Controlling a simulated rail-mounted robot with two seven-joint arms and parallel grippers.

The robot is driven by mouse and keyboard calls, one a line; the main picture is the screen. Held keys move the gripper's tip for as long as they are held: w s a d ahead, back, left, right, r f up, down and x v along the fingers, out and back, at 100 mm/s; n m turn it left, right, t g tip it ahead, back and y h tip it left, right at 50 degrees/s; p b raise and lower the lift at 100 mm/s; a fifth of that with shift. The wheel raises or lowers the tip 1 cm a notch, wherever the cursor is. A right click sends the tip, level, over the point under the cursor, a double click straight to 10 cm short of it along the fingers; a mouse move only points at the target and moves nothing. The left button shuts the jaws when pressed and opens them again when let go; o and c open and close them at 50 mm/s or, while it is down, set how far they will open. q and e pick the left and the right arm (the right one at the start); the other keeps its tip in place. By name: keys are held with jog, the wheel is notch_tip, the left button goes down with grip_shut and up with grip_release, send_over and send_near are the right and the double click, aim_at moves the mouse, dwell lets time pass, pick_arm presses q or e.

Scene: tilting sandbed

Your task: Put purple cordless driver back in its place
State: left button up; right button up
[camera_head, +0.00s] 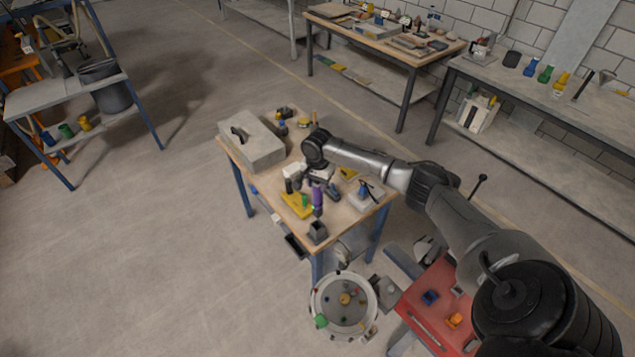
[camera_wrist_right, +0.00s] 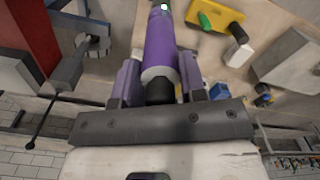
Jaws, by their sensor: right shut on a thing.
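The purple cordless driver (camera_head: 317,198) hangs upright over the front part of the small wooden-topped workbench (camera_head: 268,188). My right gripper (camera_head: 311,176) is shut on it. In the right wrist view the driver's purple body (camera_wrist_right: 160,40) lies between the fingers of my right gripper (camera_wrist_right: 160,78), with a dark end close to the palm. A small dark grey open box or holder (camera_head: 317,232) sits at the bench's front corner, just below the driver in the picture. Whether the driver touches anything beneath is unclear. My left gripper is not in view.
A large grey case (camera_head: 252,146) fills the bench's back left. A grey block with a blue tool (camera_head: 364,194) stands at the right. A round tray (camera_head: 343,303) and red cart (camera_head: 440,301) stand in front.

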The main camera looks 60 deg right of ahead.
aim_at(317, 191)
jog(key=shift+r+p, duration=0.25)
jog(key=shift+p, duration=0.1)
jog(key=shift+f+b, duration=0.8)
jog(key=shift+f, duration=1.6)
jog(key=shift+p, duration=0.55)
